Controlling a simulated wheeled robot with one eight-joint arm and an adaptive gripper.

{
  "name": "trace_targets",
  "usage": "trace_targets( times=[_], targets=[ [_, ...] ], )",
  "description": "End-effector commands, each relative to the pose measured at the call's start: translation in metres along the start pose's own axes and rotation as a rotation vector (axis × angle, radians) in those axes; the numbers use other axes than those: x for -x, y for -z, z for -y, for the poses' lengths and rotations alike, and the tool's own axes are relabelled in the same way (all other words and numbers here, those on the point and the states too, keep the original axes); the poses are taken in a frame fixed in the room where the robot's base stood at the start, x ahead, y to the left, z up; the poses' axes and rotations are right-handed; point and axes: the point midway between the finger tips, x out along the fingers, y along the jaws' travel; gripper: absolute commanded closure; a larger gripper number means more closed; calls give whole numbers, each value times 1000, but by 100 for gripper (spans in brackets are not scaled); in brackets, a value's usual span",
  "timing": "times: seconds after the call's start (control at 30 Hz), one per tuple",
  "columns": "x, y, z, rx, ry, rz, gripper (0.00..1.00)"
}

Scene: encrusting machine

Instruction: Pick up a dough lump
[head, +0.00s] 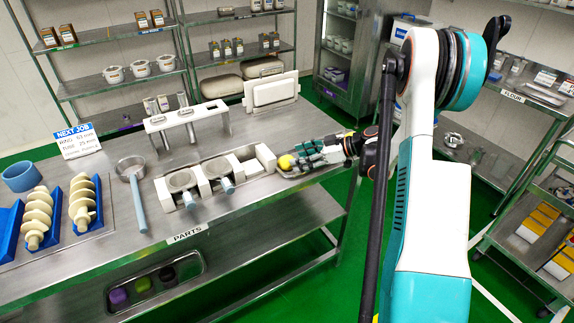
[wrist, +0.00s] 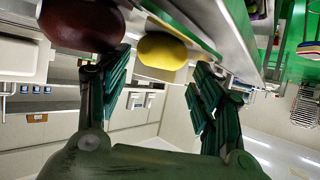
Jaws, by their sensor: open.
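A yellow dough lump (head: 286,162) sits at the left end of a small metal tray (head: 292,174) on the workbench, and also shows in the wrist view (wrist: 162,57). My gripper (head: 300,155) reaches in from the right, low over the tray. In the wrist view my gripper (wrist: 160,68) is open, with one finger on each side of the yellow lump. The lump appears between the fingertips; whether they touch it I cannot tell. A dark red lump (wrist: 82,22) is beside the left finger in the wrist view, and is not visible in the head view.
White blocks and steel rings (head: 182,180) stand left of the tray. White augers (head: 36,218) on blue holders are at far left. A tray (head: 190,283) of dark, green and purple lumps is on the lower shelf.

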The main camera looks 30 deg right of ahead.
Motion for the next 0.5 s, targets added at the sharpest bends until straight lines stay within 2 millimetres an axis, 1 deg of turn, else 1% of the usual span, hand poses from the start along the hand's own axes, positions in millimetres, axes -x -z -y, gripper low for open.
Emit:
trace_targets(
  times=[0.03,0.1,0.23,0.33,0.5],
  targets=[
    [-9,-4,1,1,2,2,40],
    [-20,-7,2,1,2,2,40],
    [-37,-6,2,1,2,2,40],
    [-42,-5,2,0,1,2,40],
    [-42,-4,2,0,0,2,40]
  ],
)
